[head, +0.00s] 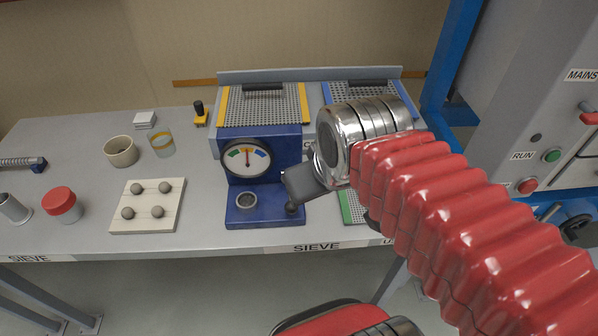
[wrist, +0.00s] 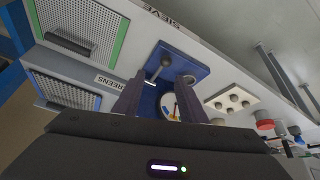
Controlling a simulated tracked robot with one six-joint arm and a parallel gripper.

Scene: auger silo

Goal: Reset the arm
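My arm reaches in from the lower right of the head view, with a red ribbed sleeve and a silver wrist. My gripper (head: 291,200) is dark grey and partly hidden by the wrist. It hangs over the front of the sieve bench, beside the blue gauge stand (head: 264,215). In the wrist view my gripper (wrist: 160,85) shows two dark fingers spread apart with a gap between them. Nothing is held in the gap. The gauge stand (wrist: 185,65) and its round dial (wrist: 168,107) lie beyond the fingers.
Mesh screens (head: 264,105) stand behind the gauge. A white board with several grey balls (head: 147,205), a red-lidded jar (head: 62,205), a beige cup (head: 121,151) and a glass (head: 161,143) stand left. A grey panel with RUN button (head: 551,155) is right. Bench space lies between these items.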

